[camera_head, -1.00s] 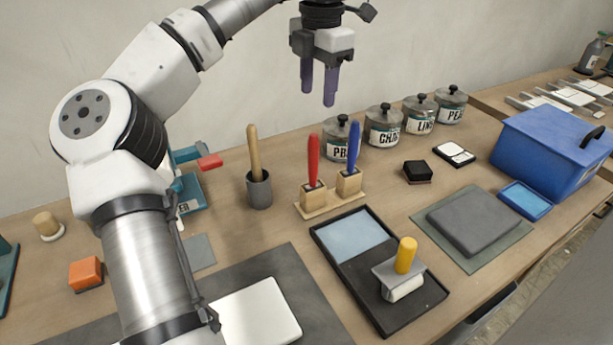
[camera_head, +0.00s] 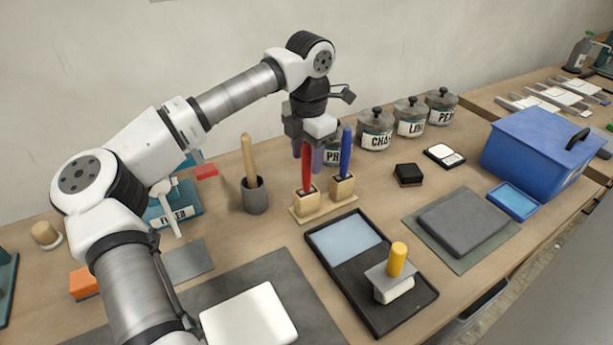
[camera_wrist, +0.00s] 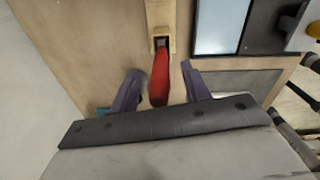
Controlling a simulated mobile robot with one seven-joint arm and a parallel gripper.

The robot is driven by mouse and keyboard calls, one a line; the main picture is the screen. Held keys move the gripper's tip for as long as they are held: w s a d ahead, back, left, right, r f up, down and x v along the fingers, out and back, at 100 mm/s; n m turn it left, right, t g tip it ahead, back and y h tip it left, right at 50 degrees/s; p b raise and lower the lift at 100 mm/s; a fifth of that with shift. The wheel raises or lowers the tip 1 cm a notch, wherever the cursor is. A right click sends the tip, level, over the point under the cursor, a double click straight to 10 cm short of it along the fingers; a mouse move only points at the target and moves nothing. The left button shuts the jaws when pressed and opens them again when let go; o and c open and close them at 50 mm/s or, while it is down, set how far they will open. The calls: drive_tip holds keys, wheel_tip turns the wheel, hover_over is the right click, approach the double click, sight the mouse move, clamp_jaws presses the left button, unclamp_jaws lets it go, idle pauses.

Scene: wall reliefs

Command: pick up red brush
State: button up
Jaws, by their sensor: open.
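The red brush (camera_head: 306,168) stands upright in the left block of a small wooden stand (camera_head: 325,205); its bristle end is hidden in the block. A blue-handled brush (camera_head: 346,152) stands in the right block. My gripper (camera_head: 308,160) is open, pointing down at the upper part of the red handle. In the wrist view the red brush (camera_wrist: 160,78) reaches in between the two purple fingers of my gripper (camera_wrist: 160,88), with a gap on each side.
A grey cup with a wooden-handled tool (camera_head: 255,193) stands left of the stand. Labelled jars (camera_head: 375,133) stand behind to the right. A blue box (camera_head: 535,145) is far right.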

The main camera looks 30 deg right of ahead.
clamp_jaws()
idle(0.3)
